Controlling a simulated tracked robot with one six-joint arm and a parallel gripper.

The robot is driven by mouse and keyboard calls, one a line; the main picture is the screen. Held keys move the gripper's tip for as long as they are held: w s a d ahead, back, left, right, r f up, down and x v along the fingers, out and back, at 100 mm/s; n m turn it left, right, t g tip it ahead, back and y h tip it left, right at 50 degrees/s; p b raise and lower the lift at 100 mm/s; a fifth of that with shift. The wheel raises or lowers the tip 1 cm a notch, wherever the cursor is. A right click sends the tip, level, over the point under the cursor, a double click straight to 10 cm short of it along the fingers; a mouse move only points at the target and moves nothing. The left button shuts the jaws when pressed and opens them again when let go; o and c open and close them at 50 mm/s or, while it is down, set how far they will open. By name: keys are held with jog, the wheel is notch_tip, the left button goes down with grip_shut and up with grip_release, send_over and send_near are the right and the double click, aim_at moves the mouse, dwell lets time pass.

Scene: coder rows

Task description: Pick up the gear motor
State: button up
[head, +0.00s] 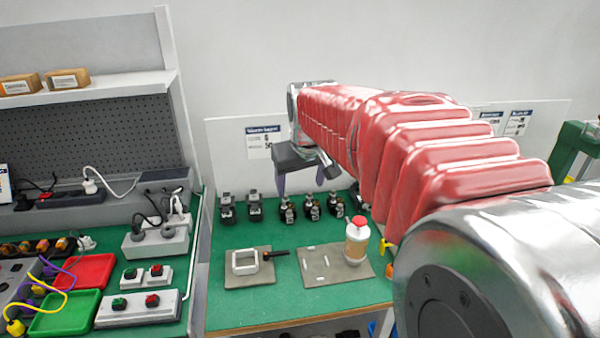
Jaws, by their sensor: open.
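A row of small dark motor-like units stands along the back of the green table. Another dark unit at the right end is partly hidden by my arm. I cannot tell which one is the gear motor. My gripper (301,182) is open, with its two purplish fingers pointing down above the middle of the row. It looks empty and apart from the units.
On the green table (225,312), a grey mat (233,281) holds a white square frame, with a black-handled tool beside it. Another mat (318,281) holds white strips and a red-capped bottle (357,241). A left bench carries red (85,271) and green (66,313) trays and switch boxes.

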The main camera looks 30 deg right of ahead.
jog(key=w+d+f, duration=0.3)
jog(key=w+d, duration=0.5)
jog(key=m+g+h, duration=0.1)
jog(key=m+h, duration=0.1)
send_over(360, 194)
jog(key=s+a, duration=0.3)
jog(key=s, duration=0.1)
notch_tip(360, 194, down, 16)
jog(key=shift+w+a, duration=0.1)
jog(key=shift+w, duration=0.1)
jog(key=x, duration=0.8)
jog(key=shift+f, duration=0.3)
